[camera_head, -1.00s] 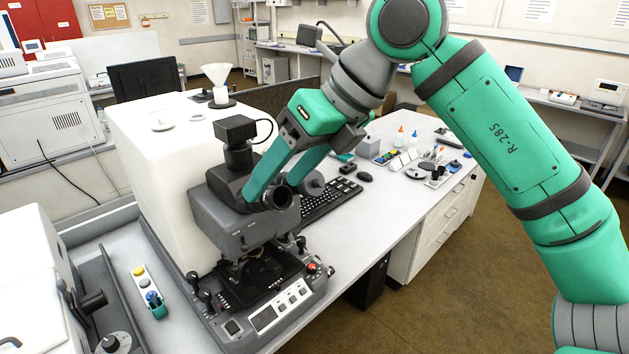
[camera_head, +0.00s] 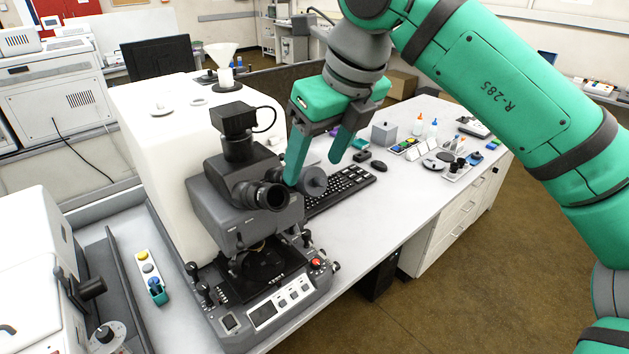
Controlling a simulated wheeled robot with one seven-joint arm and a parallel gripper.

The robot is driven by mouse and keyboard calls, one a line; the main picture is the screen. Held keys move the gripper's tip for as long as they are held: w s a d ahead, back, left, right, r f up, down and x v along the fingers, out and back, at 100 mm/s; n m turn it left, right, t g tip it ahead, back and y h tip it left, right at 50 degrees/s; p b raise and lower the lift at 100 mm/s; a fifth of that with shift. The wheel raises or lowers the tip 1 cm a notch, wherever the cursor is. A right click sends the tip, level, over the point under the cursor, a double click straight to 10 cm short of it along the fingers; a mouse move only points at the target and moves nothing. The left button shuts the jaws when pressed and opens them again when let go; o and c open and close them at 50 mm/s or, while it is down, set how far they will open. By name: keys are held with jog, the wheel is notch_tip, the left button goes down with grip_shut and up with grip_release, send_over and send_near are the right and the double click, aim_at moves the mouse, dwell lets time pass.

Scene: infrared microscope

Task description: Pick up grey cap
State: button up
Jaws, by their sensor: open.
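A grey round cap-like piece (camera_head: 314,182) shows at the right side of the dark grey microscope (camera_head: 228,205), beside its black eyepiece (camera_head: 270,197). Whether it is fixed to the microscope or loose, I cannot tell. My gripper (camera_head: 313,172) points down with its two teal fingers apart and nothing between them that I can see held. The left fingertip is just left of and above the grey cap, overlapping the microscope's edge in the picture. The right fingertip is above and right of the cap. How far the fingers are from it in depth is unclear.
The microscope stands close by with a camera head (camera_head: 234,118) on top. A black keyboard (camera_head: 340,188) lies behind it on the table. A grey box (camera_head: 384,134), bottles and small trays stand farther back. A white housing (camera_head: 165,150) is at left.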

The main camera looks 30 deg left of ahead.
aim_at(314, 174)
jog(key=shift+w+x, duration=0.1)
jog(key=shift+x, duration=1.25)
jog(key=shift+w+x, duration=0.15)
jog(key=shift+x, duration=1.2)
jog(key=shift+d, duration=0.15)
jog(key=c, duration=1.1)
